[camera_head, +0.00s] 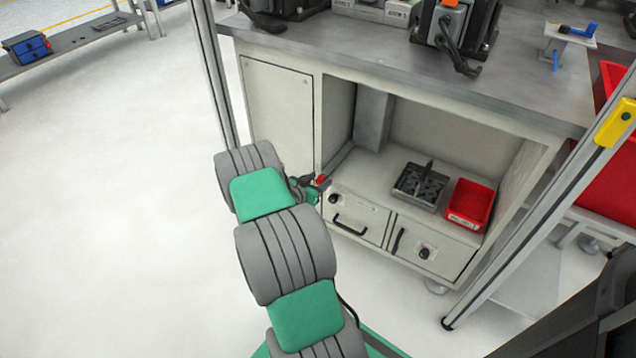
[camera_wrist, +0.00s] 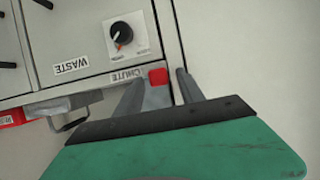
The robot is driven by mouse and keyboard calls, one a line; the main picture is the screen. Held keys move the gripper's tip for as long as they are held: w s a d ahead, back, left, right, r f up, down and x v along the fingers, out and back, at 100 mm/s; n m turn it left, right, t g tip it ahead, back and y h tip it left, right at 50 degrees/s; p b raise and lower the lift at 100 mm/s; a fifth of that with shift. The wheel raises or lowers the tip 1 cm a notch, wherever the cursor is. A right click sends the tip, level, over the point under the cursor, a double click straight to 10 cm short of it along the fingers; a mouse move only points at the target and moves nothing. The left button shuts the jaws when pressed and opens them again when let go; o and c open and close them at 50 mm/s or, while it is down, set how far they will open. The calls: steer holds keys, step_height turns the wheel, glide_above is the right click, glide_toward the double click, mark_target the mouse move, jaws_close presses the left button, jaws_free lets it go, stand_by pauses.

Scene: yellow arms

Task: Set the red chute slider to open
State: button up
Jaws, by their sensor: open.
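The red chute slider (camera_wrist: 158,77) is a small red block beside the CHUTE label in the wrist view. It also shows as a small red spot (camera_head: 321,180) in the head view, at the left front edge of the workbench's lower shelf. My gripper (camera_wrist: 158,85) is open, with one finger on each side of the red block. I cannot tell whether either finger touches it. In the head view my arm's links hide most of the gripper (camera_head: 308,187). A grey metal piece shows between the fingers below the red block.
A dial (camera_wrist: 122,35) and a WASTE label (camera_wrist: 72,66) are on the panel close by. The shelf holds a grey tray (camera_head: 420,186) and a red bin (camera_head: 470,205). Drawers with black handles (camera_head: 350,224) sit below. A metal post (camera_head: 213,70) stands left of the bench. The floor at left is clear.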

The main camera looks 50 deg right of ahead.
steer(key=shift+c, duration=0.2)
jaws_close()
stand_by(1.1)
